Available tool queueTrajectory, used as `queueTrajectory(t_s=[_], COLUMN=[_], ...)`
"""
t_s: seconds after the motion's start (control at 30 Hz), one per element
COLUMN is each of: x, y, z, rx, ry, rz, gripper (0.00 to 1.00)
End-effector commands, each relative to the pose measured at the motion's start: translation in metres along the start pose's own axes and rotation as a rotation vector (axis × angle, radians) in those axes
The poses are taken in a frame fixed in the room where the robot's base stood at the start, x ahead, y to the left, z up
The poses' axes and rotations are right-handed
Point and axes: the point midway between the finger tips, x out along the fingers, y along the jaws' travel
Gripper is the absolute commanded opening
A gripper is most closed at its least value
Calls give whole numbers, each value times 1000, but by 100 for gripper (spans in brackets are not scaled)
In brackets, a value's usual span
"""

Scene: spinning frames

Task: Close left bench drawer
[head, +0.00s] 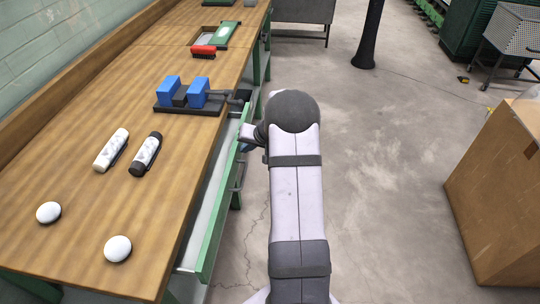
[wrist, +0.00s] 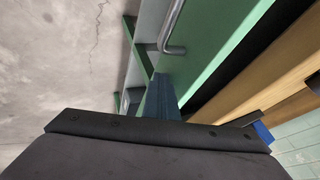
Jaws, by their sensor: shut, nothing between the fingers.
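The left bench drawer is pulled out from under the bench top. Its long green front (head: 211,241) stands away from the bench edge, with the pale inside showing between them. A metal bar handle (head: 239,177) is on the front; it also shows in the wrist view (wrist: 175,40). My gripper (head: 245,147) is beside the drawer front, partly hidden by my arm in the head view. In the wrist view its blue-grey fingers (wrist: 159,97) are shut together and empty, close to the green front near the handle. I cannot tell whether they touch it.
A cardboard box (head: 500,195) stands at right. The concrete floor between is clear.

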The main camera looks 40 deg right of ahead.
Motion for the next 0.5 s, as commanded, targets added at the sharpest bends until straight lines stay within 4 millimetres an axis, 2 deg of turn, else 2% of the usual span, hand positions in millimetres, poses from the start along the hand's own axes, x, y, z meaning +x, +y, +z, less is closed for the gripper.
queueTrajectory(t_s=[0.03, 0.2, 0.5], x=[7, 19, 24], y=[-12, -36, -47], z=[1, 0, -1], rx=[-6, -3, 0], ry=[-2, -1, 1], rz=[-2, -2, 0], gripper=[0, 0, 0])
